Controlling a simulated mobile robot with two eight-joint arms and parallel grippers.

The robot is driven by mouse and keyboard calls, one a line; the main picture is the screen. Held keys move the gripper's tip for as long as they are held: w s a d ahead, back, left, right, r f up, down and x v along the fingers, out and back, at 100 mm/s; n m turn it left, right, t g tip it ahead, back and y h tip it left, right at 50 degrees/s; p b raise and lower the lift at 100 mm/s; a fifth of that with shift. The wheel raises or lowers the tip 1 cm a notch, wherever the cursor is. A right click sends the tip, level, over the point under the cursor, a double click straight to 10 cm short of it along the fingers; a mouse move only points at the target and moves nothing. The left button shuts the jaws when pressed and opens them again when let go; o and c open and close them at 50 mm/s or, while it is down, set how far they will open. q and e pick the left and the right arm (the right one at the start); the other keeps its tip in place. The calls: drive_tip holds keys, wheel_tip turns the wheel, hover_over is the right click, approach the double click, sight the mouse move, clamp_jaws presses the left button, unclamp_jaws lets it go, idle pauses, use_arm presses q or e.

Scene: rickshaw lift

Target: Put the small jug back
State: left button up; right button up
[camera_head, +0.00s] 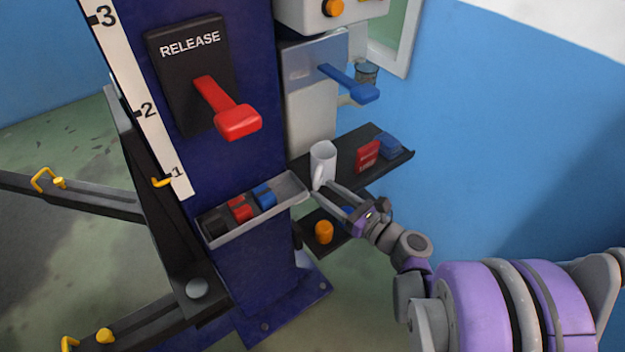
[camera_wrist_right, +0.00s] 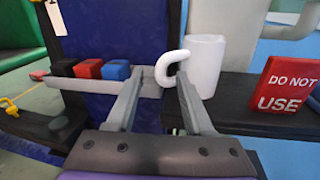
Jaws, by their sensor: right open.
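The small jug (camera_head: 323,160) is white and cylindrical with a curled handle on one side. It stands upright at the near left end of a dark shelf (camera_head: 345,178). In the right wrist view the jug (camera_wrist_right: 206,62) is just beyond my gripper, its handle showing between the fingertips. My right gripper (camera_head: 327,188) is open, with its fingers pointing at the handle. I cannot tell whether the fingers touch it. My left gripper is not in view.
A red "DO NOT USE" block (camera_wrist_right: 288,85) and a blue block (camera_head: 390,146) sit farther along the shelf. A grey tray (camera_head: 285,195) with red and blue blocks is on the blue column. A red release lever (camera_head: 236,120) and a blue lever (camera_head: 360,92) stick out above.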

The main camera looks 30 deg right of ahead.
drive_tip(key=shift+s+d, duration=0.2)
drive_tip(key=shift+s, duration=0.35)
drive_tip(key=shift+s+a, duration=0.1)
drive_tip(key=shift+s, duration=0.1)
drive_tip(key=s+a+f+n+g+y, duration=0.1)
drive_tip(key=s+a+f+n+g, duration=0.1)
drive_tip(key=a+f+n+g, duration=0.4)
drive_tip(key=s+a+f+n+g, duration=0.2)
drive_tip(key=s+a+n, duration=0.1)
drive_tip(key=a+n, duration=0.55)
drive_tip(key=s+d+f+n+g+h, duration=0.1)
drive_tip(key=s+n+g+h, duration=0.3)
drive_tip(key=s+n, duration=0.5)
drive_tip(key=d+n+h, duration=0.1)
drive_tip(key=n, duration=1)
drive_tip(key=shift+s+d+f+g+h, duration=0.25)
drive_tip(key=shift+f+g+h, duration=0.05)
drive_tip(key=shift+f, duration=0.1)
